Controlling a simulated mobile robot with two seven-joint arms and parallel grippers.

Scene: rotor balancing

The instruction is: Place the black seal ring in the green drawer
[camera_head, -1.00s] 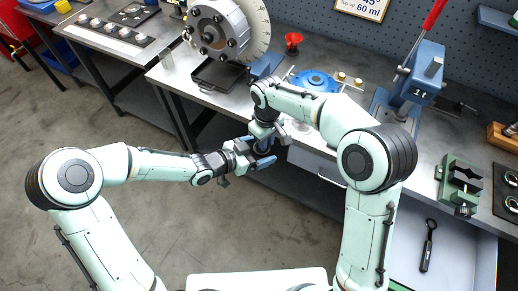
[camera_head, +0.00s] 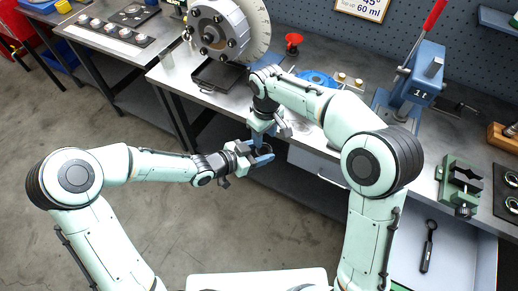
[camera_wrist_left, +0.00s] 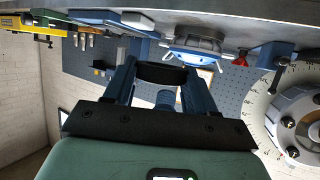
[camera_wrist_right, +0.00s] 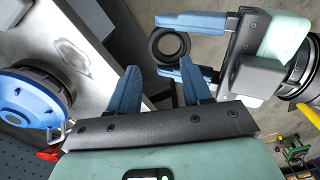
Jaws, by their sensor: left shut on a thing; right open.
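My left gripper (camera_head: 262,156) is shut on the black seal ring (camera_wrist_right: 168,46), in front of the bench. The ring also shows between its blue fingers in the left wrist view (camera_wrist_left: 161,74). My right gripper (camera_head: 265,132) is open and empty, just above and close beside the left one. In the right wrist view its fingers (camera_wrist_right: 163,88) point toward the ring, apart from each other. I cannot make out a green drawer. An open pale grey drawer (camera_head: 455,260) with a black tool in it is at the lower right of the head view.
The bench holds a round rotor (camera_head: 215,32), a blue round part (camera_head: 314,78), a red funnel (camera_head: 293,40), a blue press (camera_head: 425,72) with a red lever and a green vise (camera_head: 459,180). Open floor (camera_head: 120,120) lies in front of the bench.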

